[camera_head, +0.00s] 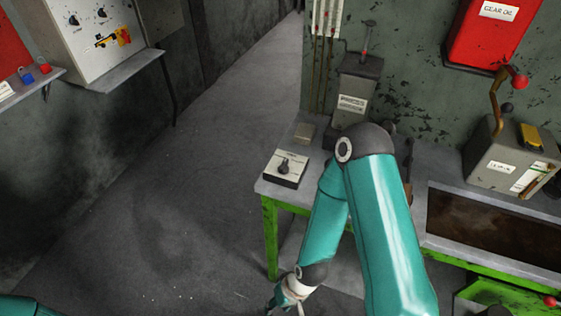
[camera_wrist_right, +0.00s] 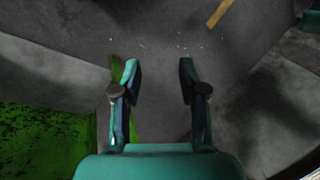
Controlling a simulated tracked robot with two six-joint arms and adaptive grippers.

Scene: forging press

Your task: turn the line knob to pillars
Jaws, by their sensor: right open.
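A small box with a pale top and a black knob (camera_head: 284,165) sits at the left end of the green-legged bench; it looks like the line knob. Its lettering is too small to read, so I cannot tell its setting. My right gripper (camera_head: 280,303) hangs low at the bottom of the head view, below and apart from the knob. In the right wrist view my right gripper (camera_wrist_right: 159,75) is open and empty over the floor. Only a piece of my left arm shows at the lower left of the head view; its gripper is out of view.
A dark tray (camera_head: 490,230) and another lever box (camera_head: 510,155) are at right. A wall panel (camera_head: 95,35) hangs at upper left. Floor left of the bench is clear.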

